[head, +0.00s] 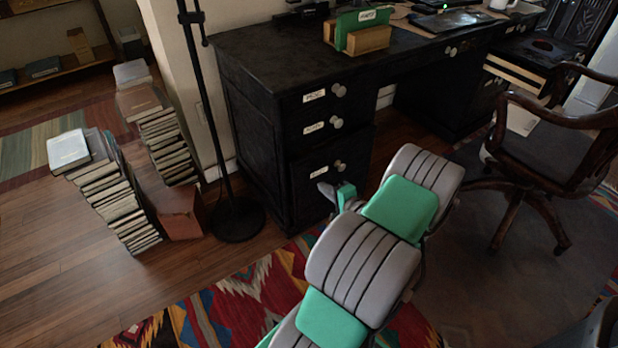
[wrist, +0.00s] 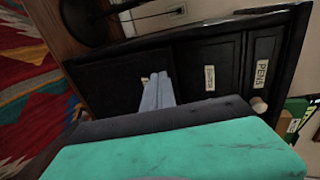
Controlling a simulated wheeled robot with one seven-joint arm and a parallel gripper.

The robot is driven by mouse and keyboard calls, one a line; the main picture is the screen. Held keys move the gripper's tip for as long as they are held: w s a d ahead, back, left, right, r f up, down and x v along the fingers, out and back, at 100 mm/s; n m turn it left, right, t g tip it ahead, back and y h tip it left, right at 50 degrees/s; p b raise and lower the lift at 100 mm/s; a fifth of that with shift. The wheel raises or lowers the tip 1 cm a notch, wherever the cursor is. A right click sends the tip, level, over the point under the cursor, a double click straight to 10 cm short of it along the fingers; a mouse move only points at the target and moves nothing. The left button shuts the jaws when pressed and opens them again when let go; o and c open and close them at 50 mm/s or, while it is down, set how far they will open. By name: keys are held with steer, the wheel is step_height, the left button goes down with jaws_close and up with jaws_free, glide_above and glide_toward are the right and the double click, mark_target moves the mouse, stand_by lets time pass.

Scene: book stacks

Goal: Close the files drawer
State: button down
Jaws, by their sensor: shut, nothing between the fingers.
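A black desk (head: 258,75) has a left column of three labelled drawers with pale round knobs. The bottom, larger drawer (head: 310,195) looks flush or nearly flush with the desk front; its label is too small to read. My gripper (head: 326,187) is shut and empty, low in front of this bottom drawer. In the wrist view, its grey fingers (wrist: 157,80) point at the bottom drawer front (wrist: 118,90) and partly cover its label. Whether they touch it I cannot tell. The top drawer's label (wrist: 263,74) reads PENS in the wrist view.
A lamp stand base (head: 236,220) is left of the desk, near stacks of books (head: 110,190). A wooden chair (head: 540,125) stands at the right, near what looks like an open drawer (head: 515,75). A patterned rug (head: 235,305) covers the floor in front.

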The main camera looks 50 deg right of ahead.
mark_target(296, 167)
steer(key=b+x, duration=0.1)
steer(key=x, duration=0.3)
steer(key=b+x, duration=0.1)
steer(key=x, duration=0.3)
steer(key=b+x, duration=0.2)
steer(key=x, duration=0.2)
steer(key=shift+w+r, duration=0.3)
steer(key=shift+w, duration=0.15)
steer(key=shift+w+d+r, duration=0.1)
steer(key=shift+w, duration=0.25)
